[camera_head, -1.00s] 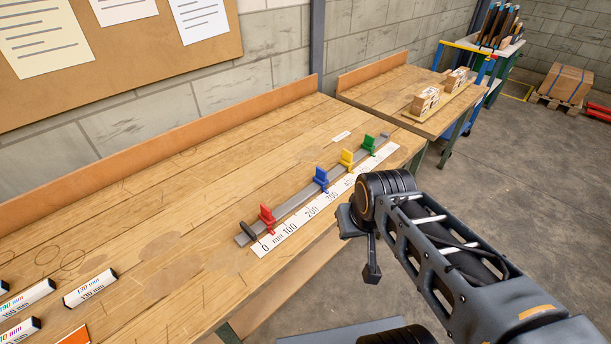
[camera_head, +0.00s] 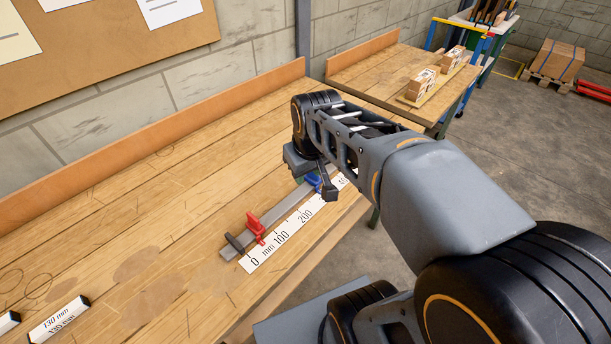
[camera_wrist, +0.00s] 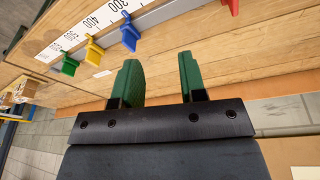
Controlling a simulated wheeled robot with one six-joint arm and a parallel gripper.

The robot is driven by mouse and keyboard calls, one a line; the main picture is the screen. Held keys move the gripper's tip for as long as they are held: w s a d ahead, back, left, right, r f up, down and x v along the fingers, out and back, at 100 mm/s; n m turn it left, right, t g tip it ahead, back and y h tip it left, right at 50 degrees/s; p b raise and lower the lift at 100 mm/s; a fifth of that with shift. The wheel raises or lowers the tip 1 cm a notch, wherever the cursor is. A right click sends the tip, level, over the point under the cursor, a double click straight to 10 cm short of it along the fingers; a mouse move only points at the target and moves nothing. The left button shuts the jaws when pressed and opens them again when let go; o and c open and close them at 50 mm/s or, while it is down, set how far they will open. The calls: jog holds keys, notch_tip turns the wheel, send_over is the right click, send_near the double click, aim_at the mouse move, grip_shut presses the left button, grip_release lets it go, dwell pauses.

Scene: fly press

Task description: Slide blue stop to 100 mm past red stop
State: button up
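The blue stop (camera_head: 313,181) sits on the grey rail (camera_head: 284,204), partly hidden by my arm in the head view. In the wrist view the blue stop (camera_wrist: 129,36) is on the rail near the 300 label. The red stop (camera_head: 256,226) is nearer the zero end; its tip (camera_wrist: 232,6) shows at the top of the wrist view. The white millimetre scale (camera_head: 268,252) runs along the rail. My gripper (camera_wrist: 161,62) is open and empty, its green fingers apart. The blue stop is beyond the left fingertip, not between the fingers. My arm hides most of the gripper in the head view.
The yellow stop (camera_wrist: 94,49) and green stop (camera_wrist: 68,65) sit farther along the rail, hidden by my arm in the head view. A black end piece (camera_head: 235,243) is at the zero end. A 130 mm block (camera_head: 58,318) lies at front left. The bench's left part is mostly clear.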

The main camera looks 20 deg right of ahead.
jog(key=w+d+f+n+g+b, duration=0.2)
jog(key=w+d, duration=0.3)
jog(key=w, duration=0.5)
jog(key=n+b, duration=0.1)
send_near(313, 178)
jog(key=shift+g, duration=0.4)
jog(key=f, duration=0.3)
jog(key=w+f+b, duration=0.1)
jog(key=f, duration=0.2)
jog(key=shift+w+d+f, duration=0.15)
jog(key=shift+d+f, duration=0.1)
jog(key=shift+f, duration=0.7)
grip_shut()
